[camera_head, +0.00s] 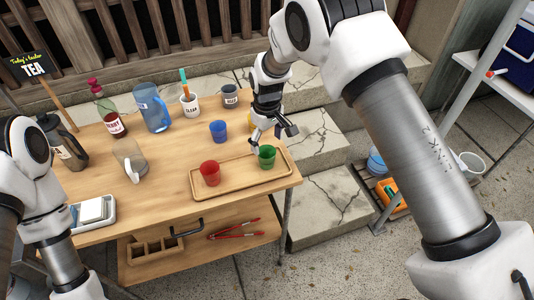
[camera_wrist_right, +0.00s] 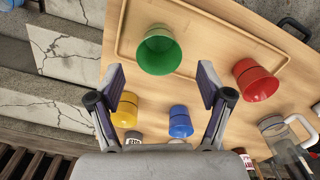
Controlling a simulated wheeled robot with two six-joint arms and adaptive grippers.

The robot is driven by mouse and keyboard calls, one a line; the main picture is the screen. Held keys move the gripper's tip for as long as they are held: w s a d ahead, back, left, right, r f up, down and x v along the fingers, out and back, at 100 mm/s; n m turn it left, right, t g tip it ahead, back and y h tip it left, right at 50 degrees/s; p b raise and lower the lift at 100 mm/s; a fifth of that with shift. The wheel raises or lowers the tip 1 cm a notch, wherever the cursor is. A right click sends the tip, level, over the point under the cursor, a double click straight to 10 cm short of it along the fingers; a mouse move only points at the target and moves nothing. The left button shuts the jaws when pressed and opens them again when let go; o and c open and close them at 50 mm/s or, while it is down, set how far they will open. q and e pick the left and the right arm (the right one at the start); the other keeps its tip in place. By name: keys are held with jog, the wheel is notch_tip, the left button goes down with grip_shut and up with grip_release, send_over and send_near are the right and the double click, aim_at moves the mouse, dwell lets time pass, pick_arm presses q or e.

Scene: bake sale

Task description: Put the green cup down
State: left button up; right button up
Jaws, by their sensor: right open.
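The green cup (camera_head: 267,157) stands on the right end of the wooden tray (camera_head: 238,184) on the table. In the right wrist view the green cup (camera_wrist_right: 158,52) is just beyond my fingertips, open end toward the camera. My right gripper (camera_head: 274,139) is open right by the cup, its fingers spread wide. It also shows in the right wrist view (camera_wrist_right: 160,84), with nothing between the fingers. My left arm is at the left edge of the head view; its gripper is out of the picture.
The red cup (camera_head: 210,174) stands on the tray, left of the green cup. The blue cup (camera_head: 218,131) stands behind the tray. The yellow cup (camera_wrist_right: 125,110) is mostly hidden behind my right gripper in the head view. A blue pitcher (camera_head: 152,108) stands farther back.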

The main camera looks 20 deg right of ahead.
notch_tip(320, 180, up, 7)
jog(key=b, duration=0.1)
jog(key=shift+f, duration=0.2)
jog(key=s+d+f+m+g+b, duration=0.1)
jog(key=s+d+f+g, duration=0.15)
jog(key=s+f, duration=0.8)
jog(key=s+d+f+g, duration=0.2)
jog(key=s+f+g, duration=0.1)
jog(key=s+f, duration=0.8)
jog(key=s+d+f+m+t, duration=0.1)
jog(key=s+f+m+t, duration=0.1)
jog(key=s, duration=0.6)
jog(key=s+d+f+m+t, duration=0.1)
jog(key=s+f+t, duration=0.1)
jog(key=s, duration=0.5)
jog(key=shift+s+d+f+m+b, duration=0.35)
jog(key=shift+f+m, duration=0.05)
jog(key=shift+f, duration=0.05)
